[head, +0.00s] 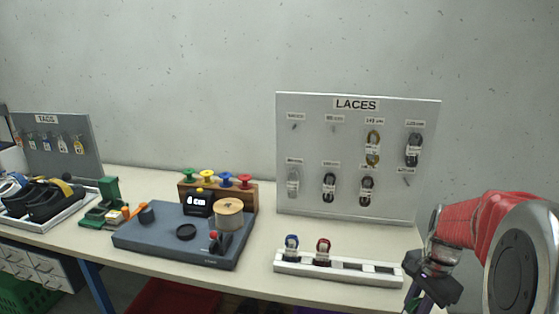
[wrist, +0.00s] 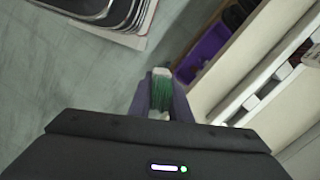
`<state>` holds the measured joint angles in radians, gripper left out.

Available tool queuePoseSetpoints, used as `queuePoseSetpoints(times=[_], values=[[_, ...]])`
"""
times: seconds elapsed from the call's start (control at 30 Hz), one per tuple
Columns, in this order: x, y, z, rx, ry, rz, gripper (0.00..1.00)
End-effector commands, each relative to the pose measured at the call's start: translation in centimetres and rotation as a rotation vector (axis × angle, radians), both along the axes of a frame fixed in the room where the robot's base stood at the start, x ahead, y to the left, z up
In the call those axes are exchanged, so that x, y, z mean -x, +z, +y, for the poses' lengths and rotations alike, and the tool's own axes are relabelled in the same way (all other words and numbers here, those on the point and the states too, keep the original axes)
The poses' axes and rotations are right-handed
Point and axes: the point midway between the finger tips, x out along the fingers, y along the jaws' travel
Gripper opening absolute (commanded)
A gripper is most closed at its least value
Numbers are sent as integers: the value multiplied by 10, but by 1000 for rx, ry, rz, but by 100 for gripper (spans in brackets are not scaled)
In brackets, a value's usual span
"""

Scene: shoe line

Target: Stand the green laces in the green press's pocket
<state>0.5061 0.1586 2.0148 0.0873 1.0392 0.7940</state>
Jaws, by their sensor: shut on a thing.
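My gripper (wrist: 163,98) is shut on the green laces (wrist: 160,92) in the wrist view. They are a dark green bundle with a pale end, held between the two fingers over the grey floor. In the head view my gripper (head: 432,290) is at the lower right, just past the table's right end, partly cut off; I cannot make out the laces there. A green press (head: 108,197) stands toward the left of the table in the head view, far from my gripper. Its pocket is too small to make out.
A white slotted rack (head: 340,268) holds a blue and a red lace bundle. A LACES board (head: 358,155) stands behind it. A grey-blue station (head: 170,240) with a spool is mid-table. A shoe tray (head: 50,213) is at left. A purple bin (wrist: 205,52) sits low beside the table.

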Motion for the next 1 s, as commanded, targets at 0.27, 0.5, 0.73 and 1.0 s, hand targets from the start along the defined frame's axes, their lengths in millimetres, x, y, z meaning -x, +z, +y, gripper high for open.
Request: queuePoseSetpoints(times=[0.27, 0.5, 0.73, 1.0], values=[[-40, -42, 36, 3, 307, 6, 0], [-80, -98, 91, 1, 703, 10, 0], [-105, -155, 152, -6, 1077, 15, 0], [-115, -193, 194, -14, 1333, 16, 0]])
